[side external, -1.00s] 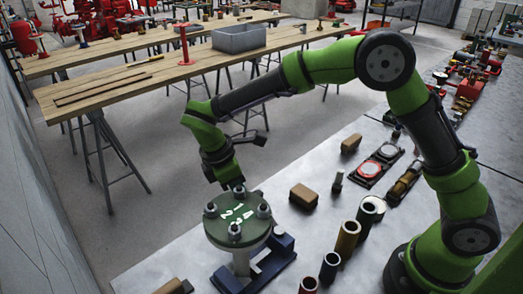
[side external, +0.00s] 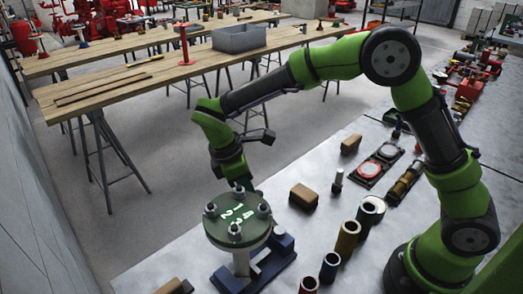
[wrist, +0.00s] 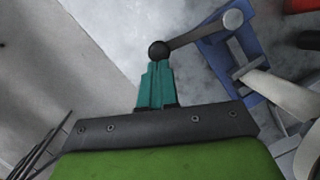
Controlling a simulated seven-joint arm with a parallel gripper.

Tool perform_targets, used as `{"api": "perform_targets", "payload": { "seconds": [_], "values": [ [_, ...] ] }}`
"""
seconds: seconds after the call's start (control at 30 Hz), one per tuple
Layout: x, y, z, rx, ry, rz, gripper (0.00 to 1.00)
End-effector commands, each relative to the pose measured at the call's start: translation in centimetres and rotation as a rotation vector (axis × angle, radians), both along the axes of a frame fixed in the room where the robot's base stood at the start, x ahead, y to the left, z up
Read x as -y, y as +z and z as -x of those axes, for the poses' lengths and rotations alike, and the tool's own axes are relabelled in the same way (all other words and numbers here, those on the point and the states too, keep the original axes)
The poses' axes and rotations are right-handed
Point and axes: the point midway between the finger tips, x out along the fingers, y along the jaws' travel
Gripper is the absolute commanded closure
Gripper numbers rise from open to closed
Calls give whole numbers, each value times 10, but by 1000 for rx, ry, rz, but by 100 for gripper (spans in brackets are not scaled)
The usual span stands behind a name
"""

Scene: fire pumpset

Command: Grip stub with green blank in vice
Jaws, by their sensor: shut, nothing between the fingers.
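The round green blank (side external: 237,219) with several bolts and white markings sits level on the upright pale stub (side external: 241,262). The stub stands at the blue vice (side external: 272,262) on the grey bench; the blank hides part of both. My gripper (side external: 242,187) is just behind the blank's far edge, its fingertips partly hidden there. In the wrist view, my gripper's teal fingers (wrist: 157,68) are shut and empty. Their tips are at a dark ball on the end of a grey bar (wrist: 198,33). The blue vice also shows in the wrist view (wrist: 236,62); contact with the ball is unclear.
A brown block (side external: 304,196), a dark yellow cylinder (side external: 347,239) and a blue cylinder (side external: 330,267) stand right of the vice. Another brown block (side external: 172,287) lies at the front left. The bench's left edge is close to the vice, with floor beyond.

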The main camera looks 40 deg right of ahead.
Motion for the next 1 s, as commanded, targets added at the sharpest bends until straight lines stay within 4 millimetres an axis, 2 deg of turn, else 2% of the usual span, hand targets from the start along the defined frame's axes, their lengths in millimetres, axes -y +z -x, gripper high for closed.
{"api": "perform_targets", "payload": {
  "seconds": [0.67,1.0],
  "values": [
    [16,-1,2,-2,-138,2,100],
    [33,-2,6,-5,-284,6,100]
  ]
}}
